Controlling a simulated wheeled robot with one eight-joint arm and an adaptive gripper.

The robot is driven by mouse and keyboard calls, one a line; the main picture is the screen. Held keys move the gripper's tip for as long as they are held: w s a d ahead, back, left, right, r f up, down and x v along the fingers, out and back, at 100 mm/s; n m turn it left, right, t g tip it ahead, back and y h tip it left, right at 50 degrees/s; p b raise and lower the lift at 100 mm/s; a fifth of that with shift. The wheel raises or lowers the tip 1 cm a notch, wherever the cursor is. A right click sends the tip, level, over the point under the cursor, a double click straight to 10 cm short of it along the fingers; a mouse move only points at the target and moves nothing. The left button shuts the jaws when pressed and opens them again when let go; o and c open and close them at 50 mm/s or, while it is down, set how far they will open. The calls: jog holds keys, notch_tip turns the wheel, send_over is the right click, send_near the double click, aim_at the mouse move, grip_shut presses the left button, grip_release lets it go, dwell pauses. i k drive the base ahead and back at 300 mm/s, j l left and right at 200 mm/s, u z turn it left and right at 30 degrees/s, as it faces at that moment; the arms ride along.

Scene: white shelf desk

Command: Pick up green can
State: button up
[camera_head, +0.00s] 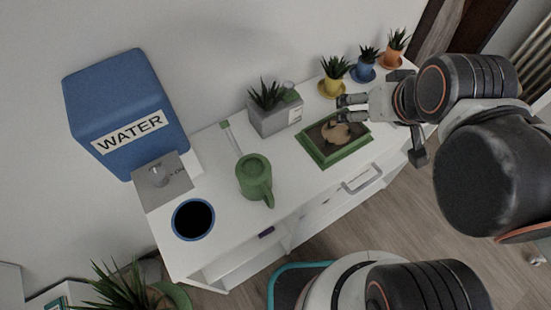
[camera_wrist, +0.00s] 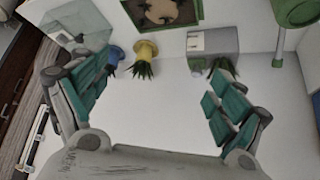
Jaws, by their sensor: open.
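The green watering can (camera_head: 254,178) stands on the white desk top, left of the green-framed tray, with its spout towards the wall and its handle towards the front. Part of the can (camera_wrist: 297,12) shows at the top right of the wrist view, cut off by the picture edge. My gripper (camera_head: 341,109) is open and empty, near the tray and to the right of the can, well apart from it. In the wrist view the two fingers of my gripper (camera_wrist: 160,82) are spread wide with nothing between them.
A green-framed tray (camera_head: 314,157) lies beside my gripper. A grey planter (camera_head: 277,121) and yellow (camera_head: 331,88), blue (camera_head: 363,74) and orange (camera_head: 390,61) pots line the back. A blue water tank (camera_head: 122,88) stands left. Bare desk surrounds the can.

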aim_at(253, 172)
jog(key=l+u, duration=0.4)
jog(key=k+l+u, duration=0.1)
jog(key=u, duration=0.3)
jog(key=k+l, duration=0.15)
jog(key=l, duration=0.25)
jog(key=k+l+u, duration=0.15)
jog(key=l, duration=0.25)
jog(key=k+l, duration=0.2)
jog(key=l, duration=0.15)
jog(key=k+l+u, duration=0.15)
jog(key=l, duration=0.25)
jog(key=k+l, duration=0.2)
jog(key=l, duration=0.15)
jog(key=u, duration=0.05)
